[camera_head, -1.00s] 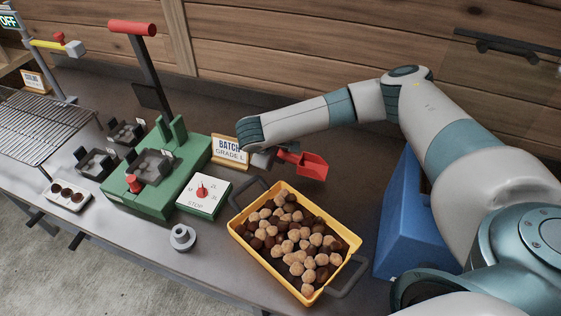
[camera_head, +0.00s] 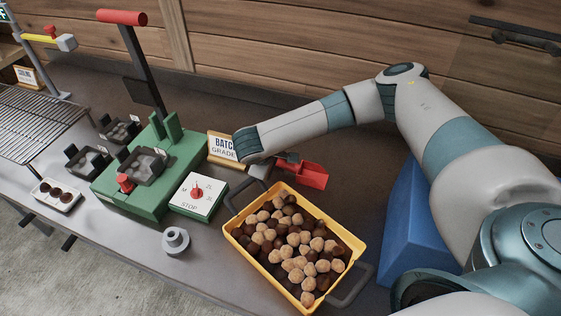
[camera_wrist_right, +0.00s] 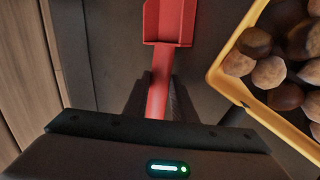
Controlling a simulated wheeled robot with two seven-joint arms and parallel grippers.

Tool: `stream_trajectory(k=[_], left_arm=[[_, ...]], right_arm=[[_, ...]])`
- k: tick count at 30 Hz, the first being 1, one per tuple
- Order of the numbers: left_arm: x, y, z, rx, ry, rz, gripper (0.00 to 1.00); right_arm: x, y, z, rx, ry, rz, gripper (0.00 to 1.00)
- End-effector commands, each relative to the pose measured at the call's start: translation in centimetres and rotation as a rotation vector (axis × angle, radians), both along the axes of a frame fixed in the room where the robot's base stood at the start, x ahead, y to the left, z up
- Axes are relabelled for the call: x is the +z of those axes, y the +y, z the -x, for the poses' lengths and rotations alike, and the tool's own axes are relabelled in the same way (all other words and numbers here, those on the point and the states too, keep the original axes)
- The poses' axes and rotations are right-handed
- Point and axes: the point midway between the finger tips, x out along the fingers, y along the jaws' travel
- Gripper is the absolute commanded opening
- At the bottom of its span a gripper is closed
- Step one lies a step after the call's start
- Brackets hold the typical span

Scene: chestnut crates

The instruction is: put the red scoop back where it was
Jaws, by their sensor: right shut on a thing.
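The red scoop (camera_head: 311,175) is in my right gripper (camera_head: 262,170), just behind the yellow crate's far edge in the head view. In the right wrist view the scoop's handle (camera_wrist_right: 159,80) runs between the two dark fingers of the right gripper (camera_wrist_right: 153,98), which is shut on it. Its tray (camera_wrist_right: 170,22) points away from the gripper. The yellow crate (camera_head: 263,262) holds brown and tan chestnuts. Its rim also shows in the wrist view (camera_wrist_right: 225,78), to the right of the scoop. I cannot tell how high the scoop is above the counter. My left gripper is not in view.
A blue bin (camera_head: 412,235) stands right of the crate, partly behind my right arm. Left are a white dial box (camera_head: 187,207), a green press (camera_head: 130,197) and a wire rack (camera_head: 30,122). Dark counter is bare behind the scoop.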

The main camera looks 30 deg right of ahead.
Motion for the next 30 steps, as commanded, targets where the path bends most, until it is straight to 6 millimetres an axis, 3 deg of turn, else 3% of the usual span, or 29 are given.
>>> stream_trajectory(k=[1,3,19,26,30], left_arm=[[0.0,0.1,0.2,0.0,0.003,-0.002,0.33],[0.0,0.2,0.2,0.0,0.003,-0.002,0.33],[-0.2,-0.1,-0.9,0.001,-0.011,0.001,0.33],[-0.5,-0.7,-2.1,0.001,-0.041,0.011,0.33],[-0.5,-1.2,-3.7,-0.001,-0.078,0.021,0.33]], right_arm=[[-0.1,0.0,0.0,0.0,0.001,-0.001,0.26],[-0.1,0.0,0.0,0.0,0.0,0.0,0.43],[0.6,0.4,0.1,0.001,0.0,-0.003,0.43],[3.1,1.9,1.1,0.003,-0.001,-0.002,0.43],[5.1,3.2,1.9,0.003,-0.002,-0.002,0.43]])
